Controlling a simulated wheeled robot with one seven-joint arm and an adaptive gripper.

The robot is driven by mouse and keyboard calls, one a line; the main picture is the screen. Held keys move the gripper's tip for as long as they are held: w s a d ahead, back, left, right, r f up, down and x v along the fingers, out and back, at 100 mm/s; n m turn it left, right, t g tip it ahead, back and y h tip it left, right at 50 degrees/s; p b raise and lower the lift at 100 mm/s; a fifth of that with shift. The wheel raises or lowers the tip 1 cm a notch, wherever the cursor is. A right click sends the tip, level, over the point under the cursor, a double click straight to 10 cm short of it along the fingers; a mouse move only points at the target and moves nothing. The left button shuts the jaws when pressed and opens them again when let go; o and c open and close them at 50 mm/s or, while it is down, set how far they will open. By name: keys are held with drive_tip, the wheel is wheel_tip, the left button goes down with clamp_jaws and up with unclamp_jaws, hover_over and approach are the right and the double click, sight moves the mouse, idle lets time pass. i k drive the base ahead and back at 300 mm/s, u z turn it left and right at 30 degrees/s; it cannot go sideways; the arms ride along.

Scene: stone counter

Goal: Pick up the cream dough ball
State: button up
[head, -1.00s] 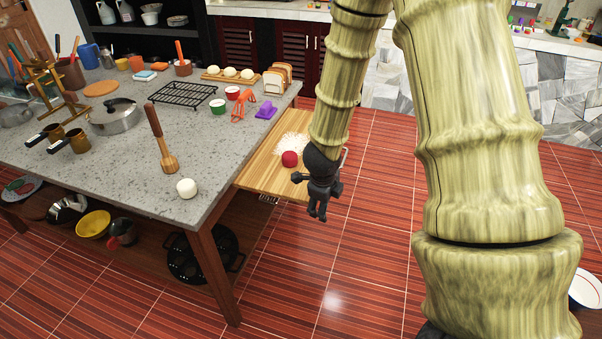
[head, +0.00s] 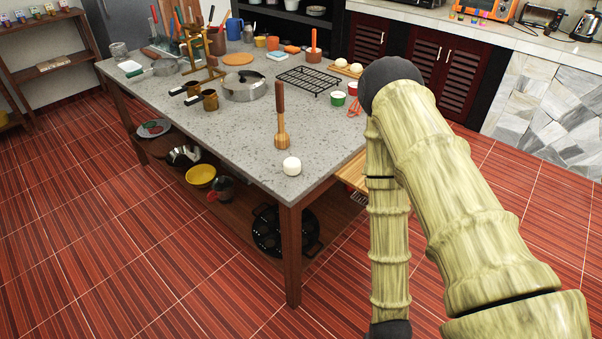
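Other cream dough balls (head: 348,67) sit on a wooden board at the far right of the counter, partly cut off by my arm. My forearm hangs down to the right of the counter. Only a dark part of my wrist shows at the bottom edge, so the gripper's fingers are out of the picture.
The counter left of the ball is clear. A wooden pull-out board (head: 352,174) is mostly hidden behind my arm.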

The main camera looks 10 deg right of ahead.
sight(292, 164)
drive_tip(key=u, duration=3.35)
drive_tip(key=k, duration=0.45)
drive_tip(key=z, duration=2.2)
